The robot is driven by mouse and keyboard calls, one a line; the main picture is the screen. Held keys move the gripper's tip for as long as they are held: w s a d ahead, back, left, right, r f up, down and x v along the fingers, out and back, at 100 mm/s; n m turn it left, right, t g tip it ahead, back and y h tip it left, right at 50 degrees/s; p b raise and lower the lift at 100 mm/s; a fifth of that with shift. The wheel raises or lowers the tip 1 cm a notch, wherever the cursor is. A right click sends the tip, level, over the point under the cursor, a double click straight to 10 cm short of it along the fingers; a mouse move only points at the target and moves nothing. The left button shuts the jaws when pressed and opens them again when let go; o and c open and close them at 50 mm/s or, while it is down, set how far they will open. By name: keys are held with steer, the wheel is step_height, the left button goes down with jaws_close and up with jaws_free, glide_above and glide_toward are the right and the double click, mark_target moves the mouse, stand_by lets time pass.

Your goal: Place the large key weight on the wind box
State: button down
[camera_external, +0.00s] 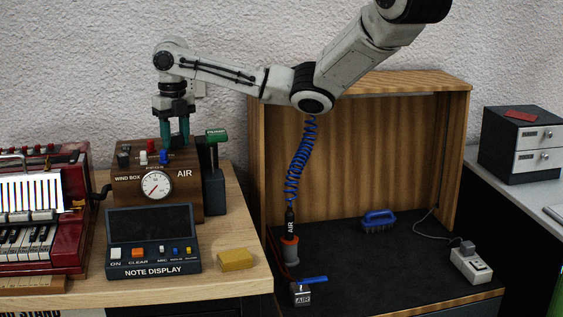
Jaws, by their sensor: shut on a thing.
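The wind box (128,188) is a brown wooden box with a round gauge and the words "WIND BOX" and "AIR" on its front. It stands on the light wooden table at left. My gripper (175,143) points down with its teal fingers just over the right part of the box top. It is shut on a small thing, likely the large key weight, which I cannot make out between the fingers. I cannot tell whether that thing touches the box. Small dark, white, red and blue pieces (163,157) sit along the box top, left of and below the fingers.
A dark post with a green top (216,137) stands close right of the box. The note display (153,250) stands in front, with a yellow block (236,260) beside it. A red accordion (75,225) is at left. A coiled blue hose (300,165) hangs at right.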

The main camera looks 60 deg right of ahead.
mark_target(178, 135)
steer(key=shift+f, duration=0.15)
steer(key=c, duration=0.6)
jaws_free()
steer(key=shift+c, duration=0.2)
step_height(178, 135, up, 12)
steer(key=shift+r, duration=0.2)
